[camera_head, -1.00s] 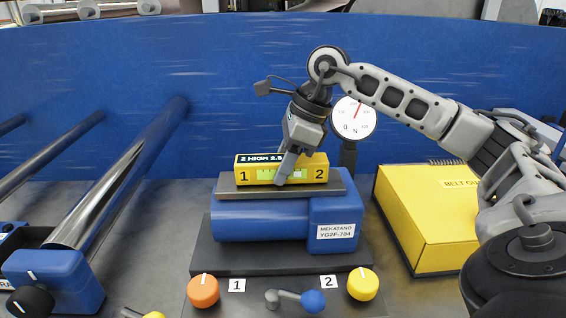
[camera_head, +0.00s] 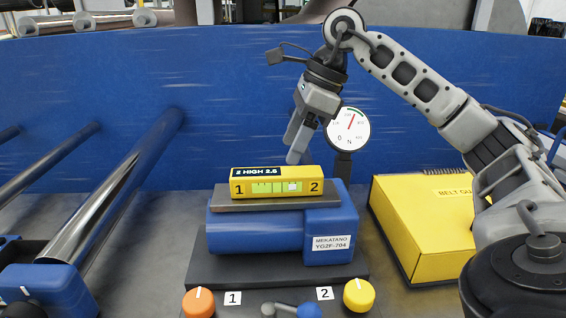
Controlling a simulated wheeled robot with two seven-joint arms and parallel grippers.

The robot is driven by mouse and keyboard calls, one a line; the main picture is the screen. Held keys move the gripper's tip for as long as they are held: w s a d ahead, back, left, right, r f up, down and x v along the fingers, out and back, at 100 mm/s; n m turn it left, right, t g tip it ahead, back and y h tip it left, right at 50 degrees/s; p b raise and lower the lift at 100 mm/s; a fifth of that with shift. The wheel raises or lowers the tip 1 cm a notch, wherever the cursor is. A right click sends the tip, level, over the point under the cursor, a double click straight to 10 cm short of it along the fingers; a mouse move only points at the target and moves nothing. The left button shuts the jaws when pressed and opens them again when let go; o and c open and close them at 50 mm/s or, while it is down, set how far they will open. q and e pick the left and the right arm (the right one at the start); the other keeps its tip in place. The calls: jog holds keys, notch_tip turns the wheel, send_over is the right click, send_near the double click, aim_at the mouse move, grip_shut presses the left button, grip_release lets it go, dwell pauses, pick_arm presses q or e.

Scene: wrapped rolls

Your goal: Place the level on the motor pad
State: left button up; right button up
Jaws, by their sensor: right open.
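The yellow level (camera_head: 277,180) lies flat on the grey motor pad (camera_head: 235,206), on top of the blue motor (camera_head: 255,232). Its green window faces me between the marks 1 and 2, and its black label reads "2 HIGH 2.5" or similar. My right gripper (camera_head: 295,145) is open and empty, a little above the level and apart from it. My left gripper is not in view.
A round dial gauge (camera_head: 348,129) stands behind the motor. A yellow box (camera_head: 425,228) is at right. Orange (camera_head: 198,303) and yellow (camera_head: 358,295) knobs sit in front. A metal roller (camera_head: 115,190) runs along the left. A blue wall closes the back.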

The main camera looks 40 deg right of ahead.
jog(key=v, duration=0.4)
jog(key=shift+r, duration=0.1)
dwell(0.5)
